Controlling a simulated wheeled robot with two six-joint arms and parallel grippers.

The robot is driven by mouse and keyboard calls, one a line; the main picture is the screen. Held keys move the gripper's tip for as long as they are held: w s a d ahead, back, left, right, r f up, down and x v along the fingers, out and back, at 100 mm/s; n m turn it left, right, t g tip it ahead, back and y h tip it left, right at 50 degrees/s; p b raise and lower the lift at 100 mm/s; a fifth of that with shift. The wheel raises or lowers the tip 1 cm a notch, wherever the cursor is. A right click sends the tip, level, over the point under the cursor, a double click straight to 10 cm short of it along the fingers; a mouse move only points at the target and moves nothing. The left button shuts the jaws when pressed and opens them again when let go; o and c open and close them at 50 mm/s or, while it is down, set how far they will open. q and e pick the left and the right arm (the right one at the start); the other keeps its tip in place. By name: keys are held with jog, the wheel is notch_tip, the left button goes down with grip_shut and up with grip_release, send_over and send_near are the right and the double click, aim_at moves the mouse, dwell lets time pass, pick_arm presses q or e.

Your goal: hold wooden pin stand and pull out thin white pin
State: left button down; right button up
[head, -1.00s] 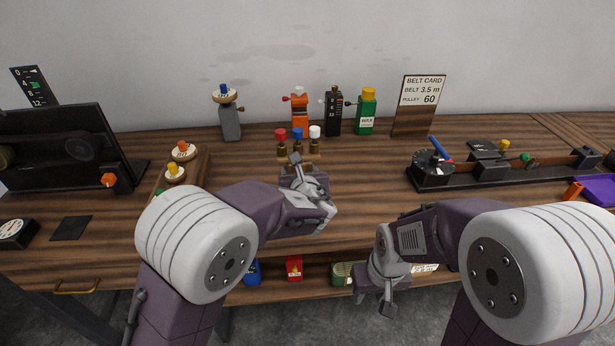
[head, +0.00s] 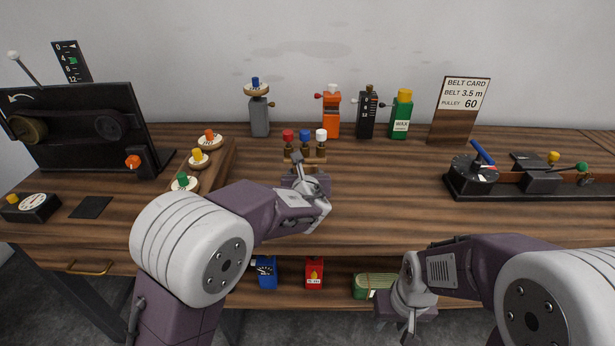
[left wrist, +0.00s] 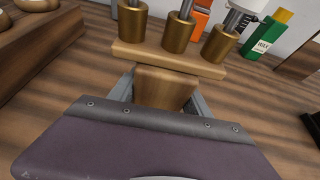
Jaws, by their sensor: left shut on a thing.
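The wooden pin stand (head: 305,158) stands upright on the bench and holds a row of three brass-collared pins, capped red (head: 288,135), blue (head: 305,135) and white (head: 321,135). In the left wrist view the stand's crosspiece (left wrist: 168,58) lies in front of me. The white-capped pin (left wrist: 249,5) is rightmost, its grey shaft in a brass collar. My left gripper (head: 306,170) is shut on the stand's wooden front block (left wrist: 163,88), one jaw on each side. My right gripper (head: 408,322) hangs low before the bench's front edge, away from the stand; its jaw opening is unclear.
A wooden rack (head: 212,165) with capped discs is left of the stand. Behind stand an orange bottle (head: 331,118), a black one (head: 367,118) and a green one (head: 401,120). A black fixture (head: 478,178) is at right. Bench surface (head: 385,195) between is clear.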

pick_arm(q)
jog(key=shift+f+b, duration=0.35)
jog(key=shift+b, duration=0.25)
jog(key=shift+f+b, duration=0.2)
jog(key=shift+b, duration=0.15)
dwell(0.7)
jog(key=shift+f, duration=0.1)
dwell(0.3)
